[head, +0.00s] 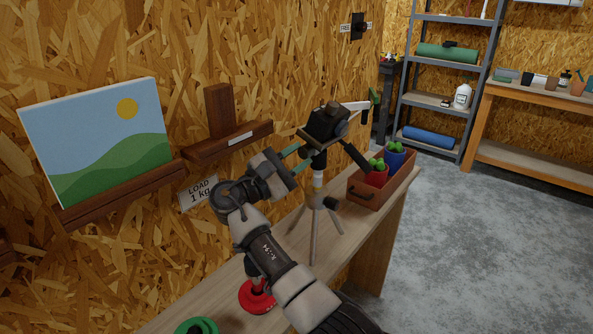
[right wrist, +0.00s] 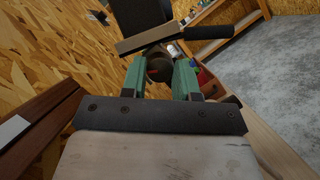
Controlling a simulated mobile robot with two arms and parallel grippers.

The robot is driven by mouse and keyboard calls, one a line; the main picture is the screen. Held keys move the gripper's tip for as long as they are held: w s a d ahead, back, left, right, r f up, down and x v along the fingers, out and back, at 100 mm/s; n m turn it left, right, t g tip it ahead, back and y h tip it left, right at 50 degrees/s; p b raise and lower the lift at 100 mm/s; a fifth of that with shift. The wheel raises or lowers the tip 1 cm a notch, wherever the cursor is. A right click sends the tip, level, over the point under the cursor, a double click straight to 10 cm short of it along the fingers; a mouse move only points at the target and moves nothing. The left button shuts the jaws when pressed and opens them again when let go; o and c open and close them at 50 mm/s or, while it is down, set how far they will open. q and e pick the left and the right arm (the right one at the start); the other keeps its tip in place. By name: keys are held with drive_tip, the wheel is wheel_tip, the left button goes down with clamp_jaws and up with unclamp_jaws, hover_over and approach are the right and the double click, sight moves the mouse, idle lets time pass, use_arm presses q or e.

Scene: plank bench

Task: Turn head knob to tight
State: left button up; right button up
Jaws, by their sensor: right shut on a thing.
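A small tripod (head: 314,222) stands upright on the plank bench (head: 375,232) with a dark camera-like block (head: 327,121) on its head. A dark handle (head: 354,156) slants down to the right from the head. My right gripper (head: 304,152) reaches the head from the left, its green fingers closed on the head knob. In the right wrist view the knob (right wrist: 157,68) is a dark round piece with a reddish part, between the green fingertips of my gripper (right wrist: 160,77). The fingers hide most of it, and its turn cannot be read. My left gripper is out of view.
A brown tray (head: 376,202) with a red and a blue pot stands right of the tripod. A wall ledge (head: 230,141) is close left. A wall switch (head: 358,27) has a FREE label.

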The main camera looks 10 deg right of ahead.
drive_tip(key=shift+r+m, duration=0.15)
drive_tip(key=shift+m, duration=0.15)
drive_tip(key=o, duration=0.9)
drive_tip(key=shift+d, duration=0.1)
drive_tip(key=shift+f, duration=0.2)
